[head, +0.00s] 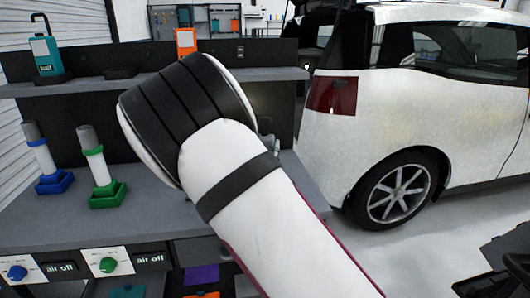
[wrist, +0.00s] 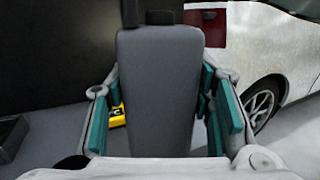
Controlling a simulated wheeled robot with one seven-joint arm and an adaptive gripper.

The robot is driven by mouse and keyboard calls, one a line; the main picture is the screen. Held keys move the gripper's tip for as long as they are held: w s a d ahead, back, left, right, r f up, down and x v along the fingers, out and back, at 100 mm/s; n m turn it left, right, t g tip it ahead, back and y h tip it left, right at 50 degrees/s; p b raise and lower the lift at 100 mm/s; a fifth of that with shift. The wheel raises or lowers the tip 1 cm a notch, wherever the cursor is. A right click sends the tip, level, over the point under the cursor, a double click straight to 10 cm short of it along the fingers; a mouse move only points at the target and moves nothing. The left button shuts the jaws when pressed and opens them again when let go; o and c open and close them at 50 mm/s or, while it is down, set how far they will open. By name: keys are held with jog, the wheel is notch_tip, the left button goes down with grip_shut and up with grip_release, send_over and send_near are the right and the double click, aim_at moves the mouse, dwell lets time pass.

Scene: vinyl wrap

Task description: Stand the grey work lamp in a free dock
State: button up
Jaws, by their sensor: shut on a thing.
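The grey work lamp (wrist: 160,75) stands upright in the middle of the wrist view, a flat grey body with a dark top. My gripper (wrist: 155,116) is shut on it, with teal pads on both sides. In the head view my arm hides the gripper and the lamp. On the upper shelf, a low dark dock (head: 120,73) looks empty. To its left a teal lamp (head: 46,52) stands in a dark dock. To its right stands an orange lamp (head: 185,41), its base hidden behind my arm.
Two white-and-grey cylinders stand tilted in a blue holder (head: 54,184) and a green holder (head: 108,196) on the lower bench (head: 60,220). A white car (head: 420,110) is at the right. The wrist view shows a yellow item (wrist: 117,115) and a dark box (wrist: 12,138).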

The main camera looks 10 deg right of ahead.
jog(key=shift+w+d+f+b, duration=0.4)
jog(key=shift+w+f, duration=0.35)
jog(key=shift+w, duration=1.15)
jog(key=shift+w+d+f+b, duration=0.35)
jog(key=shift+w+f, duration=0.45)
jog(key=shift+w, duration=1.15)
jog(key=shift+w+d+f+b, duration=0.4)
jog(key=shift+w+f, duration=0.35)
jog(key=shift+w, duration=1.15)
jog(key=shift+f, duration=0.15)
jog(key=o, duration=1.5)
jog(key=p+v, duration=0.1)
jog(key=v, duration=1)
jog(key=shift+s+a+p, duration=0.15)
jog(key=shift+s+p, duration=0.2)
jog(key=shift+s, duration=0.2)
